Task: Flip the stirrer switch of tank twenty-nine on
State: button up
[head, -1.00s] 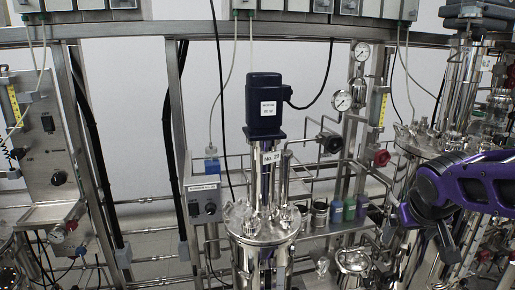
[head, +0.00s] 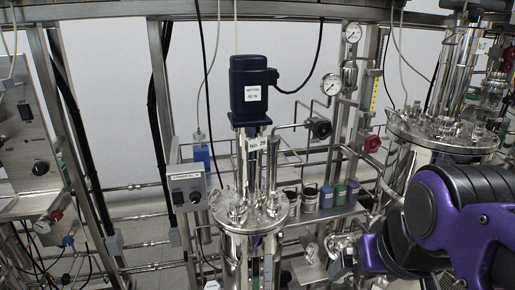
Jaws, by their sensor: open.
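The tank labelled No. 29 (head: 245,252) stands in the middle of the head view, a steel vessel with a dark blue stirrer motor (head: 250,90) above it. A grey control box (head: 187,187) with a white label strip on top is mounted to the left of its lid. The box carries a round black knob (head: 195,197) and a small dark switch (head: 177,197) to its left; the switch's position is too small to tell. My purple and black arm reaches in at the lower right, apart from the tank. My gripper does not show.
Bottles with blue and green tones (head: 339,194) stand on a shelf right of the tank. Pressure gauges (head: 331,84) and pipes rise behind them. Another steel tank (head: 440,135) stands at the right, behind my arm. A steel panel (head: 25,150) is at the left.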

aim_at(178, 197)
jog(key=j+u, duration=0.1)
jog(key=u, duration=0.65)
jog(key=i+j+u, duration=0.1)
jog(key=u, duration=0.25)
